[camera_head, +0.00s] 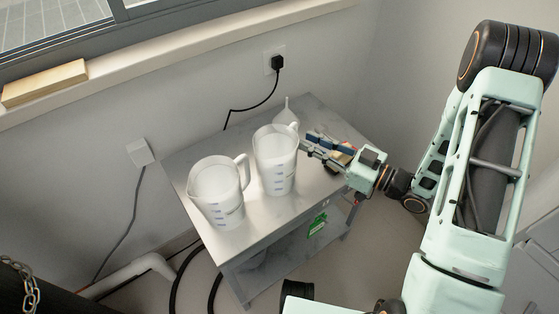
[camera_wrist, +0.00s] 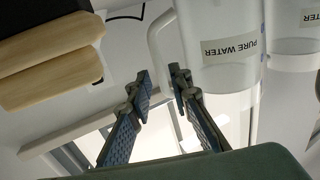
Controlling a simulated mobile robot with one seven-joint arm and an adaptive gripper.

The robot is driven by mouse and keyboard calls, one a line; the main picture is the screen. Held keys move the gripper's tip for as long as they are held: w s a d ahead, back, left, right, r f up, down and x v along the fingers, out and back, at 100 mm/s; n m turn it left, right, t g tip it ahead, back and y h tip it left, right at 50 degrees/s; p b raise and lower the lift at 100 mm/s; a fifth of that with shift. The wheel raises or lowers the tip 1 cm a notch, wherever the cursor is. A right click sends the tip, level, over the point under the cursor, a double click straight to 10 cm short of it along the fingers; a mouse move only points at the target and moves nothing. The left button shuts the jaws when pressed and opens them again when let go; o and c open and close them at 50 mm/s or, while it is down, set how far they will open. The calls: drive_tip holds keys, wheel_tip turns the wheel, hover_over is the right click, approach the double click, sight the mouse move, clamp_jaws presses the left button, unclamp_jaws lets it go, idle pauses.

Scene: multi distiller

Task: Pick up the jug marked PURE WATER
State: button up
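Two white translucent jugs stand upright on a metal table (camera_head: 255,222), a left jug (camera_head: 217,197) and a right jug (camera_head: 275,165). Their print is too small to read in the head view. In the wrist view, the nearer jug (camera_wrist: 225,75) carries a PURE WATER label. Another jug (camera_wrist: 292,48) with a partly cut-off label shows at the right edge. My gripper (camera_head: 304,143) is beside the right jug on its handle side. In the wrist view, my gripper (camera_wrist: 162,84) is open, with the nearer jug's handle (camera_wrist: 156,45) appearing between the fingertips; contact is not visible.
A white funnel-like item (camera_head: 287,115) stands behind the right jug. A black plug (camera_head: 277,62) and cord are on the wall behind. A wooden block (camera_head: 45,82) lies on the window sill.

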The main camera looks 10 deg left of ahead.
sight(294, 137)
drive_tip(key=x, duration=0.2)
drive_tip(key=b+x, duration=0.1)
drive_tip(key=x, duration=0.1)
drive_tip(key=shift+s+f, duration=0.1)
drive_tip(key=shift+f, duration=0.1)
drive_tip(key=shift+w+a, duration=0.25)
drive_tip(key=shift+a, duration=0.35)
clamp_jaws()
drive_tip(key=shift+r, duration=0.15)
